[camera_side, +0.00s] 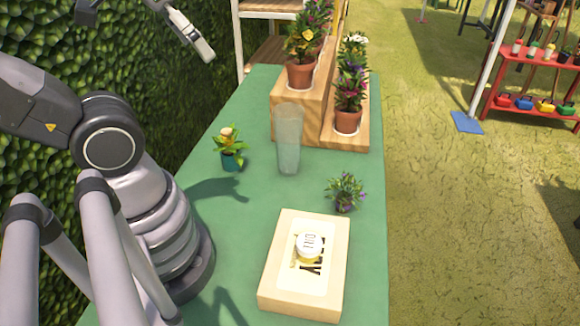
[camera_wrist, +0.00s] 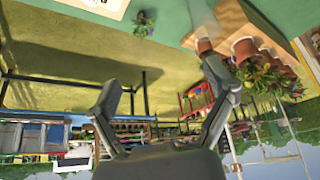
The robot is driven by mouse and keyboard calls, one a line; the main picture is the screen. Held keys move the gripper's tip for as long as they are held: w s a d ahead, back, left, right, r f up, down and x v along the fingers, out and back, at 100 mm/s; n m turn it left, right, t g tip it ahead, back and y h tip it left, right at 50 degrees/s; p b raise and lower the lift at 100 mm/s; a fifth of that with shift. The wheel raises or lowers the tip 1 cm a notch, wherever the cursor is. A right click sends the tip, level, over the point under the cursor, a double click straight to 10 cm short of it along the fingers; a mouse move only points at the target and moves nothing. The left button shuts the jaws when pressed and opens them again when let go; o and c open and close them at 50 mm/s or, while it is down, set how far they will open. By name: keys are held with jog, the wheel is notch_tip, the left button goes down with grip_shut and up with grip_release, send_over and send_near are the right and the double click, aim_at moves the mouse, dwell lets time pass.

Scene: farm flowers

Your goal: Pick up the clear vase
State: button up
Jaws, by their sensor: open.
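The clear vase (camera_side: 288,140) is a tall, see-through glass standing upright on the green table (camera_side: 235,212), in the middle of the side view. In the wrist view part of the vase (camera_wrist: 201,18) shows at the top edge, upside down like the rest of that view. My gripper (camera_side: 205,50) is at the top left of the side view, raised above the table and well apart from the vase. In the wrist view its two fingers (camera_wrist: 165,92) are spread, with nothing between them.
A small potted plant (camera_side: 230,148) stands left of the vase. A stepped wooden stand (camera_side: 310,122) with potted flowers (camera_side: 349,85) stands close behind the vase.

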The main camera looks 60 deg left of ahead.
jog(key=shift+o, duration=0.8)
